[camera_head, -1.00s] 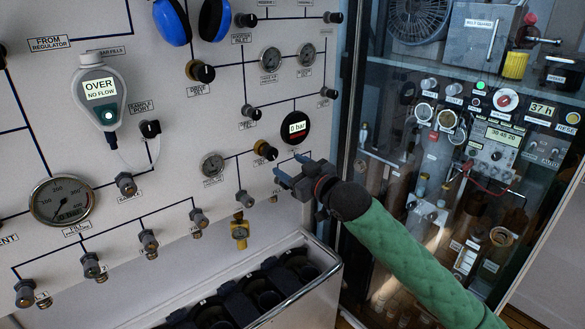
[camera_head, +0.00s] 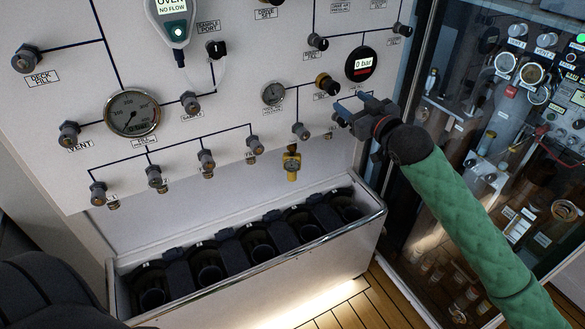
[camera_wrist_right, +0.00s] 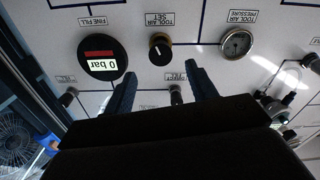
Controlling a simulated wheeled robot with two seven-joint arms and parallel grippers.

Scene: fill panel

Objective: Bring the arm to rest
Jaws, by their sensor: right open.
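My right gripper (camera_head: 352,106) is at the end of the green-sleeved arm (camera_head: 455,205), in front of the fill panel (camera_head: 225,85). Its two blue fingers are apart with nothing between them. It is below the round 0 bar display (camera_head: 363,64) in the head view. In the right wrist view the open fingers (camera_wrist_right: 162,72) point at the panel, on either side of a small valve (camera_wrist_right: 176,94) in the picture. Whether they touch the panel is unclear. My left gripper is not in view.
A metal trough (camera_head: 375,222) with several black holders stands below the panel. A yellow fitting (camera_head: 292,163) hangs above it. A glass-fronted cabinet (camera_head: 440,95) is at the right, close behind the arm. Wooden floor (camera_head: 345,312) shows at the bottom.

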